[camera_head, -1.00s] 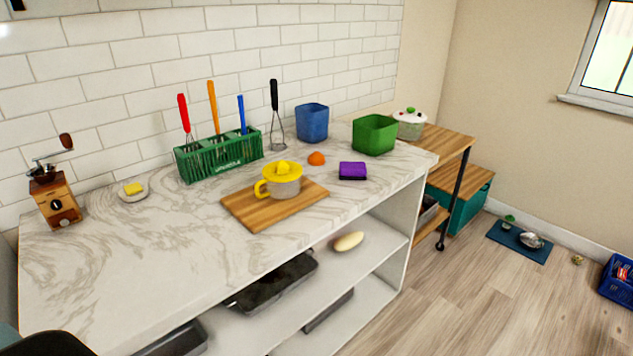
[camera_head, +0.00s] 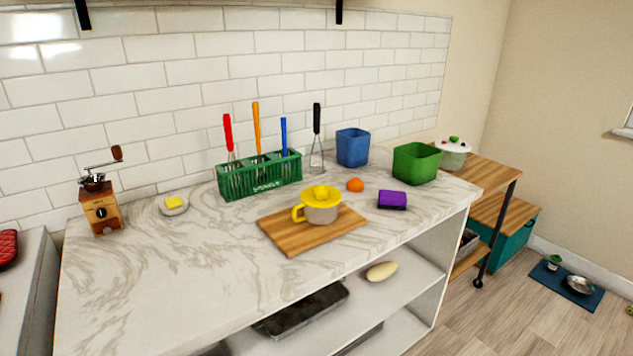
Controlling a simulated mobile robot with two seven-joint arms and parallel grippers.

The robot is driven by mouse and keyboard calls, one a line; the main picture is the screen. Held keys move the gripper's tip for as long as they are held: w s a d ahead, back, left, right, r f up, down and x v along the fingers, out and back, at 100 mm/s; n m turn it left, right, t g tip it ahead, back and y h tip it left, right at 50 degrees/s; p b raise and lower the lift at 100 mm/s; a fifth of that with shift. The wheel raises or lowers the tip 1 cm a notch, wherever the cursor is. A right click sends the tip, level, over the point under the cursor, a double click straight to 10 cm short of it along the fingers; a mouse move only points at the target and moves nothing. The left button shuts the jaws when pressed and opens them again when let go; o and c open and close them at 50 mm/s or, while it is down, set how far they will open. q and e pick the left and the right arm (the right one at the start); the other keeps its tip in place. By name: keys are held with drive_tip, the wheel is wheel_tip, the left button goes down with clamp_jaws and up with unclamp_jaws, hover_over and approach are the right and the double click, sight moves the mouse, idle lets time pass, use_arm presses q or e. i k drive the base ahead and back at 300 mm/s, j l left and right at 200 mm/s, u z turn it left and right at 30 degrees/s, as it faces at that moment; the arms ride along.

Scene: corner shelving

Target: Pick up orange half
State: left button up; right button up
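The orange half (camera_head: 355,185) is a small orange dome on the marble counter (camera_head: 180,270). It sits behind and to the right of the yellow-topped juicer (camera_head: 321,205), and to the left of a purple sponge (camera_head: 392,200). The juicer stands on a wooden cutting board (camera_head: 290,238). The orange half appears apart from its neighbours. Neither of my grippers is in view.
A green rack with utensils (camera_head: 260,177), a blue bin (camera_head: 352,148) and a green bin (camera_head: 416,163) stand behind. A coffee grinder (camera_head: 100,205) and a butter dish (camera_head: 174,206) are left. The counter's front left is clear.

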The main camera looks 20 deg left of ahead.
sight(355, 184)
drive_tip(key=i+l+u, duration=0.6)
drive_tip(key=l, duration=0.15)
drive_tip(key=i+l, duration=0.15)
drive_tip(key=l, duration=0.2)
drive_tip(key=i+l+u, duration=0.1)
drive_tip(key=l, duration=0.25)
drive_tip(key=i+l, duration=0.2)
drive_tip(key=l, duration=0.2)
drive_tip(key=i+l, duration=0.15)
drive_tip(key=l, duration=0.2)
drive_tip(key=i+l+u, duration=0.1)
drive_tip(key=l, duration=0.3)
